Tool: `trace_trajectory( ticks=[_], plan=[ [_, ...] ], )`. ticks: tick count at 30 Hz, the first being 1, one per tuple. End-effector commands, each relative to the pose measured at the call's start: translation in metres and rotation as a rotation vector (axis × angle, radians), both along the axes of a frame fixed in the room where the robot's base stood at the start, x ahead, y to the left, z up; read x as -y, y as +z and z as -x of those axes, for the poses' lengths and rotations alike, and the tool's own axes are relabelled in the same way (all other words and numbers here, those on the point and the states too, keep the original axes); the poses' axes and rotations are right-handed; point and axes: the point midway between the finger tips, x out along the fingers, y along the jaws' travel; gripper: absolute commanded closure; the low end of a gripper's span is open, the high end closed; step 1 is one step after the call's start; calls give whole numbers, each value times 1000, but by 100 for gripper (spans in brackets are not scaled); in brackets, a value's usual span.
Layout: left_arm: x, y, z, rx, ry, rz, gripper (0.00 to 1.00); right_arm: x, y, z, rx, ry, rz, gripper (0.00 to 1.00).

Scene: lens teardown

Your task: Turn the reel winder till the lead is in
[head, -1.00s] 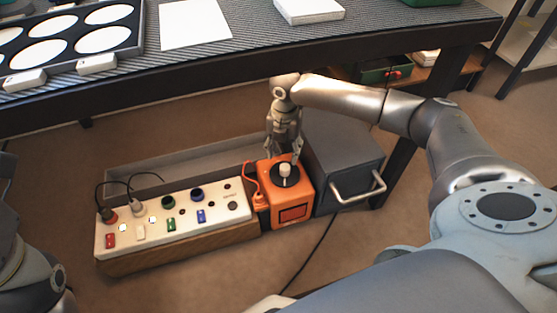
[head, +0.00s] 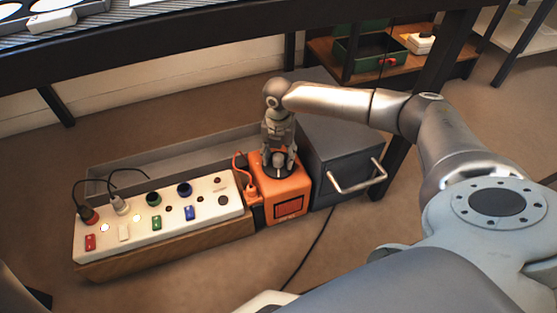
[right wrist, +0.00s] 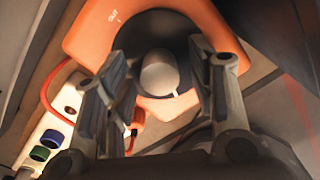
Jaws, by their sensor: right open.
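The reel winder is an orange box (head: 287,201) on the floor, with a dark round disc and a pale knob on top. The knob (right wrist: 160,72) shows in the right wrist view, with a small white mark on its edge. My right gripper (head: 279,160) points down over the box. In the right wrist view its fingers (right wrist: 160,62) are open, one on each side of the knob, with gaps between. An orange lead (head: 238,163) loops out at the box's left side, near the white panel's end. My left gripper is out of view.
A white panel (head: 165,224) with coloured sockets and switches stands left of the winder, before a grey trough (head: 160,167). A dark grey box with a handle (head: 352,178) stands close on the right. A table edge (head: 200,45) runs above. Floor in front is open.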

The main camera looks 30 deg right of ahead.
Motion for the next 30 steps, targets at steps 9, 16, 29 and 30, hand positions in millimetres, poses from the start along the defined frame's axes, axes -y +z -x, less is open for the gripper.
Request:
trace_trajectory(
  ticks=[9,16,29,30],
  plan=[
    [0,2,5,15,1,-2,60,0,-7,0,0,0,0,49],
    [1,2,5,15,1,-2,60,0,-7,0,0,0,0,62],
    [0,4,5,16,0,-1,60,0,-6,0,0,-5,0,95],
    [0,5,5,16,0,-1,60,0,-5,0,0,-8,0,95]
  ],
)
